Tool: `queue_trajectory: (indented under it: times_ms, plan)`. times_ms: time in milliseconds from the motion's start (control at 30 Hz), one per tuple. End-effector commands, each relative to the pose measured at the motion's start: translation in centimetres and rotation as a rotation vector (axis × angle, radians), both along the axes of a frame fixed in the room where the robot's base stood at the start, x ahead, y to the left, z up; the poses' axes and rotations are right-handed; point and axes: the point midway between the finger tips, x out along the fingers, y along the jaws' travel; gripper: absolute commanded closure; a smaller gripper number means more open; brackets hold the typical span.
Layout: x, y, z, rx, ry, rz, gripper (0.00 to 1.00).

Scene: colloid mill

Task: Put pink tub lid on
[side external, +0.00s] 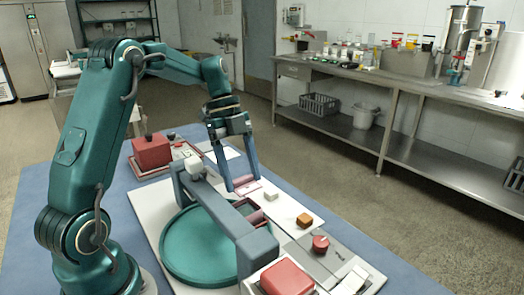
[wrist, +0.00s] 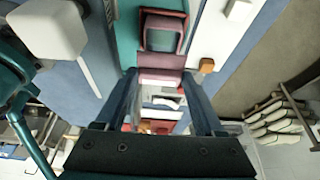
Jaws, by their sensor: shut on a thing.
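My gripper (side external: 245,184) is shut on the pink lid (side external: 250,187), which it holds by its sides above the white board. In the wrist view the lid (wrist: 160,77) spans the gap between my two fingertips (wrist: 160,74). The pink tub (wrist: 163,33) is open at the top with a greyish inside, just beyond the lid in that view. In the side view the tub (side external: 246,209) is partly hidden behind the grey bar. The lid is beside the tub, not over it. I cannot tell its exact height.
A raised grey bar (side external: 215,203) crosses close to the tub, above a round teal dish (side external: 195,262). A white block (side external: 271,195), an orange block (side external: 304,220) and a red knob (side external: 320,243) stand to the right. A red box (side external: 152,151) stands at the back left.

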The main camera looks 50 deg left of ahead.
Motion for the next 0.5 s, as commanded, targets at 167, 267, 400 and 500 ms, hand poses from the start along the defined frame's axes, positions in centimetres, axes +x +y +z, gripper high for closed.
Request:
queue_trajectory:
  times_ms: [167, 267, 400, 500]
  plan:
    - [0.1, -0.3, -0.7, -0.002, 0.002, -0.007, 0.8]
    - [0.0, -0.3, -1.5, -0.003, 0.003, -0.007, 0.8]
    - [0.1, -0.2, -2.7, -0.002, 0.002, -0.004, 0.8]
    - [0.1, -0.2, -3.4, -0.002, 0.002, -0.005, 0.8]
